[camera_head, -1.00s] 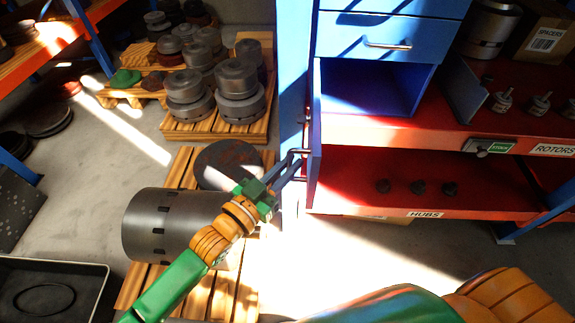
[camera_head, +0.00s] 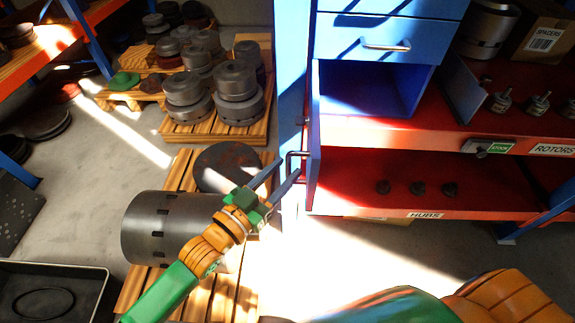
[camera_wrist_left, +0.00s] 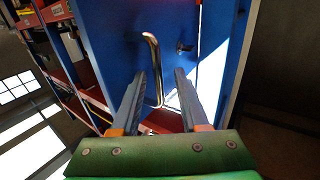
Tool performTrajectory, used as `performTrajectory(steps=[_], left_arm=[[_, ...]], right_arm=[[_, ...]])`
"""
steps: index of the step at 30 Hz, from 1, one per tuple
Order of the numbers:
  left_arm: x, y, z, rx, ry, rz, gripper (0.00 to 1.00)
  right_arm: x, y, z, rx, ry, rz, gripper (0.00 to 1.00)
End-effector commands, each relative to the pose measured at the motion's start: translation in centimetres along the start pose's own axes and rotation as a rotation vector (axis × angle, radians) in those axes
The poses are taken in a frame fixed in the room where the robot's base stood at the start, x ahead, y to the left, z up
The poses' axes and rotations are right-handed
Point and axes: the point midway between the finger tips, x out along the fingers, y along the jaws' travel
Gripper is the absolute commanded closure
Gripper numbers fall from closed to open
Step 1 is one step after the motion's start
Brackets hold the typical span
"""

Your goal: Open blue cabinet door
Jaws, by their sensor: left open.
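The blue cabinet (camera_head: 327,78) stands on the red shelf, with drawers above an open compartment. Its blue door (camera_head: 314,150) stands swung out toward me, seen nearly edge-on, so the empty-looking interior shows. The door's metal handle (camera_head: 291,158) is on its left face and also shows in the left wrist view (camera_wrist_left: 155,62). My left gripper (camera_head: 287,170) is open just in front of the handle. In the left wrist view, the handle bar shows between the two fingers of the gripper (camera_wrist_left: 160,74), with no finger clearly pressing it. My right gripper is out of view.
A dark cylinder (camera_head: 165,228) and a disc (camera_head: 222,165) lie on a wooden pallet below my left arm. A blue post (camera_head: 291,75) stands beside the door. Hubs (camera_head: 418,188) sit on the lower red shelf. The sunlit floor in front is clear.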

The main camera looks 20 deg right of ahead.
Motion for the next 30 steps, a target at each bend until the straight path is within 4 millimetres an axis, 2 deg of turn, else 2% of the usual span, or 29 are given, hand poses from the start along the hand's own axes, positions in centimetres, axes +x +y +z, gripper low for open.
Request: performTrajectory(steps=[3, 8, 20, 23, 26, 27, 29, 30], left_arm=[[-2.7, 0.0, 0.2, 0.001, -0.002, 0.0, 0.55], [-4.8, 0.0, 0.1, 0.001, -0.001, 0.0, 0.55], [-5.0, 0.0, 0.0, 0.001, 0.0, 0.0, 0.55], [-5.0, -0.8, 0.9, -0.001, -0.019, -0.025, 0.55], [-5.6, -4.4, 5.8, -0.016, -0.126, -0.149, 0.55], [-6.5, -6.3, 9.1, -0.031, -0.199, -0.221, 0.55], [-8.9, -8.8, 14.7, -0.061, -0.329, -0.331, 0.55], [-11.0, -9.8, 18.4, -0.087, -0.418, -0.395, 0.55]], right_arm=[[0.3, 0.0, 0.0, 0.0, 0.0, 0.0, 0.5], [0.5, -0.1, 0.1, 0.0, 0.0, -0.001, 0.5], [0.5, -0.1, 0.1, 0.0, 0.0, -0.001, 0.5], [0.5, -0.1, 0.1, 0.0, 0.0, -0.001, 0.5], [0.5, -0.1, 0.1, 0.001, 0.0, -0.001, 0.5], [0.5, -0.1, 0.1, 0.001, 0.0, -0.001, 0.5], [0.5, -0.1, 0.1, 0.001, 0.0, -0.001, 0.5], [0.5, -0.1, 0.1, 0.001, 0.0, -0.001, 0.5]])
